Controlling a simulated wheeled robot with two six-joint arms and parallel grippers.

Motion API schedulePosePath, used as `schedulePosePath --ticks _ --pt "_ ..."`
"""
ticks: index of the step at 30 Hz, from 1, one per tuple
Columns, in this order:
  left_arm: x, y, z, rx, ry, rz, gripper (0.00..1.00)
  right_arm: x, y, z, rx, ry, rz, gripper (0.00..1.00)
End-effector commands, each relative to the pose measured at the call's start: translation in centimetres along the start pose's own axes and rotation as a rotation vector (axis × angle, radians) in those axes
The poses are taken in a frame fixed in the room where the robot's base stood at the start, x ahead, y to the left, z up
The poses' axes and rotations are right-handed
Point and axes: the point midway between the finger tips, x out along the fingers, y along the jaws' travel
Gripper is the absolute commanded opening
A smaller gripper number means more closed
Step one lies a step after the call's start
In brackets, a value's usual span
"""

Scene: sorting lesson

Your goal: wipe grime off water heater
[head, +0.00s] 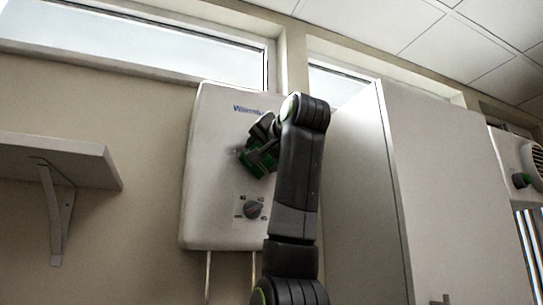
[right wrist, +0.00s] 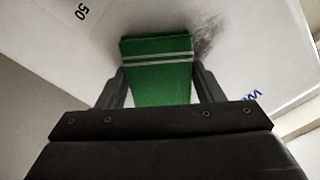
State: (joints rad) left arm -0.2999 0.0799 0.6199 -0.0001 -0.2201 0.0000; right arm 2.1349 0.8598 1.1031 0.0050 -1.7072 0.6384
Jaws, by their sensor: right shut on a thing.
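The white water heater (head: 215,150) hangs on the wall, with blue lettering at its top and a dial (head: 253,209) low on its front. My right gripper (head: 262,158) is in front of the heater's upper middle, shut on a green cloth or sponge (right wrist: 158,75) with pale stripes. In the right wrist view the green piece's far end is at the heater's face, and a dark grime smudge (right wrist: 207,40) shows beside its upper right. The green piece hides part of the face, so the smudge's full extent is unclear. My left gripper is not in view.
A wall shelf (head: 60,160) is to the left. A tall pale cabinet (head: 440,180) stands close on the right. Two pipes (head: 208,275) run down below the heater. Windows (head: 130,45) are above.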

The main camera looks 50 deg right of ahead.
Motion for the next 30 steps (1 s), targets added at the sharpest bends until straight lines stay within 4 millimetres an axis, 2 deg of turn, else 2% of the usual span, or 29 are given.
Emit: schedulePosePath --ticks 4,13,21,30 --pt "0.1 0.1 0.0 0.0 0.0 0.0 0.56 0.0 -1.1 1.1 -0.003 -0.003 -0.002 0.43" --pt "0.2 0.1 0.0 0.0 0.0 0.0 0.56 0.1 -1.9 1.8 -0.001 -0.002 0.0 0.43" --pt "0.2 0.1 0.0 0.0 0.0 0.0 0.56 0.3 -3.7 3.4 -0.003 -0.003 -0.001 0.43" --pt "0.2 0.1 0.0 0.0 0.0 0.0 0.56 0.3 -4.5 4.2 -0.002 -0.002 0.0 0.43"
